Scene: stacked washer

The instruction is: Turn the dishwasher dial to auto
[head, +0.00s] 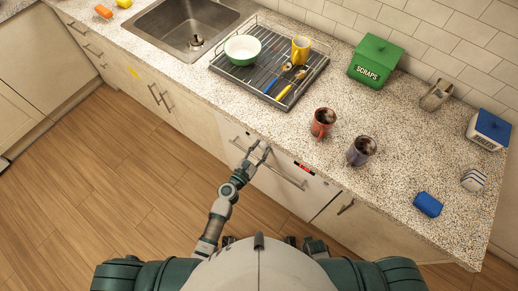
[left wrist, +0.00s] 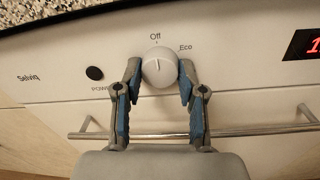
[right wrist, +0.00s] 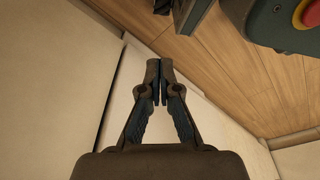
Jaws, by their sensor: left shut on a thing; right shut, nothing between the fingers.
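The white round dial (left wrist: 158,68) is on the dishwasher's front panel (left wrist: 235,75) in the left wrist view. Its pointer line stands nearly upright, toward the word Off above it. Eco is printed to the upper right; no Auto label is visible. My left gripper (left wrist: 160,73) is shut on the dial, one finger on each side. In the head view my left gripper (head: 259,152) is at the top of the dishwasher (head: 293,198), hiding the dial. My right gripper (right wrist: 159,82) is shut and empty in front of pale cabinet fronts.
A long bar handle (left wrist: 255,130) runs below the dial. A black power button (left wrist: 94,73) and a red display (left wrist: 307,44) flank it. On the counter above stand a red mug (head: 323,122), a purple mug (head: 361,151) and a dish rack (head: 270,65).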

